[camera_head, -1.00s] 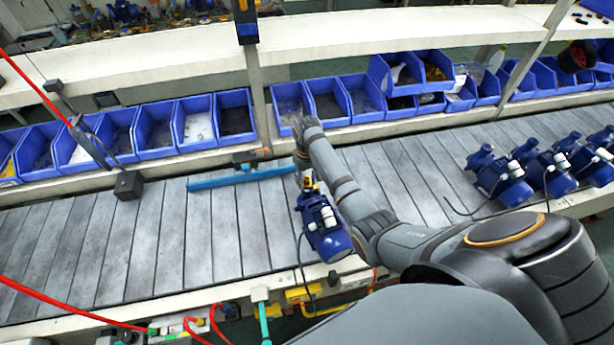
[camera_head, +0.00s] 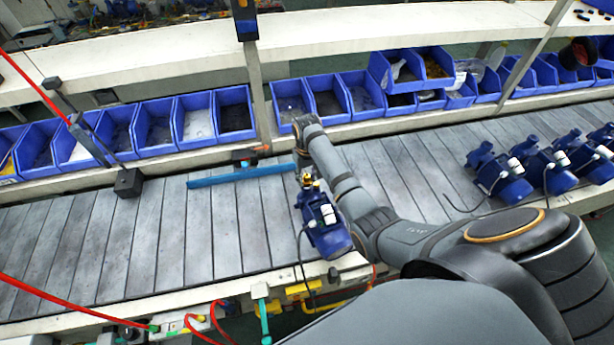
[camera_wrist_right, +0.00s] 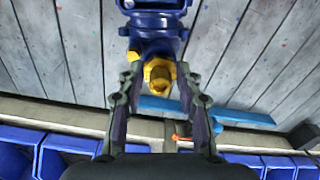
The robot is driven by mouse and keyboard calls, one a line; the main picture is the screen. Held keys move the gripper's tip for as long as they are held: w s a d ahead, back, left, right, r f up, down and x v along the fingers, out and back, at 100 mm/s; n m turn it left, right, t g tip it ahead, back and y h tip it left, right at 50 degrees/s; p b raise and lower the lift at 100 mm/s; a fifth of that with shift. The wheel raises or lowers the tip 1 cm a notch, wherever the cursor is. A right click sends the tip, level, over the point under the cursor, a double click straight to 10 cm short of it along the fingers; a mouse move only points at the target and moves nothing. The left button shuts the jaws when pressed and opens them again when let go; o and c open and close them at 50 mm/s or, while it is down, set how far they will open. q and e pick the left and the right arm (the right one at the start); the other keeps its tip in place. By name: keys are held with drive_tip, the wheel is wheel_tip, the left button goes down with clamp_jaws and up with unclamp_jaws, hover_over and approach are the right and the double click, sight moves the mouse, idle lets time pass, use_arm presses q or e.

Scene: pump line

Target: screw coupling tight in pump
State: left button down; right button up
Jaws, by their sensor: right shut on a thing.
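A blue pump (camera_head: 325,228) stands on the slatted conveyor near its front edge, with a black cable hanging from it. In the right wrist view the pump body (camera_wrist_right: 155,20) is at the top. A brass coupling (camera_wrist_right: 158,74) sits at the pump's port, between my fingers. In the head view the coupling (camera_head: 307,181) shows small at the pump's far end. My right gripper (camera_wrist_right: 159,82) is shut on the coupling, coming from the back side of the pump. How far the coupling is threaded in cannot be seen. My left gripper is not in view.
Several more blue pumps (camera_head: 499,174) stand on the conveyor at the right. A blue bar (camera_head: 240,175) lies behind the pump at the left. Blue bins (camera_head: 196,123) line the rear shelf. The left part of the conveyor (camera_head: 110,240) is clear.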

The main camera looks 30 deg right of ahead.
drive_tip(key=shift+f, duration=0.25)
idle(0.3)
drive_tip(key=o, duration=1.2)
drive_tip(key=shift+o, duration=0.2)
drive_tip(key=shift+r, duration=0.1)
drive_tip(key=shift+r, duration=2.95)
